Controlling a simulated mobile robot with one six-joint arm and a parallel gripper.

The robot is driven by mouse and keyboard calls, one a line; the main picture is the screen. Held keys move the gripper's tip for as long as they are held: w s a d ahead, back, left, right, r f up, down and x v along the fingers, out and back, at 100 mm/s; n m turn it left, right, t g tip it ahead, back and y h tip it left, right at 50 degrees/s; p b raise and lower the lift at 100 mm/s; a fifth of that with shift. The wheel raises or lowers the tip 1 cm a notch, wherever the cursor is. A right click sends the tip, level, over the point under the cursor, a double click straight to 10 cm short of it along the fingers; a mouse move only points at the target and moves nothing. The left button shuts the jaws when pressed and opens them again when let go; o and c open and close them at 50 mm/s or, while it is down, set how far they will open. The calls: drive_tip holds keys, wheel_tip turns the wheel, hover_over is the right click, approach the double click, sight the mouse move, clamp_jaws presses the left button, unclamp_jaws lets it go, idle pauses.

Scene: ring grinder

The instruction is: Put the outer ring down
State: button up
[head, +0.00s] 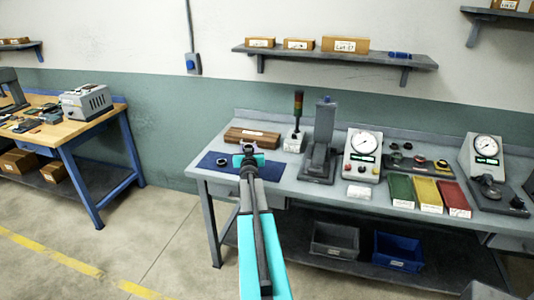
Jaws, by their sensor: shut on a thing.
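My gripper (249,151) is at the end of my teal arm, over the blue mat (212,168) at the left end of the grey bench. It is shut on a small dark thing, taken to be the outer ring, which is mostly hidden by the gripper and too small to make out. I cannot tell whether it touches the mat. Another small dark ring-like part (222,161) lies on the mat, just left of my gripper.
A brown wooden block (252,137) lies behind the mat. A signal light (296,120), a grey press-like stand (322,145) and a dial gauge (362,150) stand to the right. Green, yellow and red trays (428,194) line the front. The mat's left part is mostly clear.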

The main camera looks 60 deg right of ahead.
drive_tip(key=w+a+r+n+t+y+b, duration=0.15)
drive_tip(key=w+a, duration=0.35)
drive_tip(key=a, duration=0.6)
drive_tip(key=w+a+r+n+t+y+b, duration=0.1)
drive_tip(key=w+a+r+n+t+y, duration=0.3)
drive_tip(key=a, duration=0.7)
drive_tip(key=w+a+r+y+b, duration=0.1)
drive_tip(key=w+a+b, duration=0.1)
drive_tip(key=w+a, duration=0.65)
drive_tip(key=s+a+r+n+y+b, duration=0.1)
drive_tip(key=a+n+y+b, duration=0.1)
drive_tip(key=a, duration=1.5)
drive_tip(key=a+r+n+y+b, duration=0.2)
drive_tip(key=a+n+y, duration=0.1)
drive_tip(key=a, duration=1.4)
drive_tip(key=shift+s+t+y, duration=0.35)
drive_tip(key=shift+s+y, duration=0.05)
drive_tip(key=shift+y, duration=0.35)
drive_tip(key=shift+s, duration=0.15)
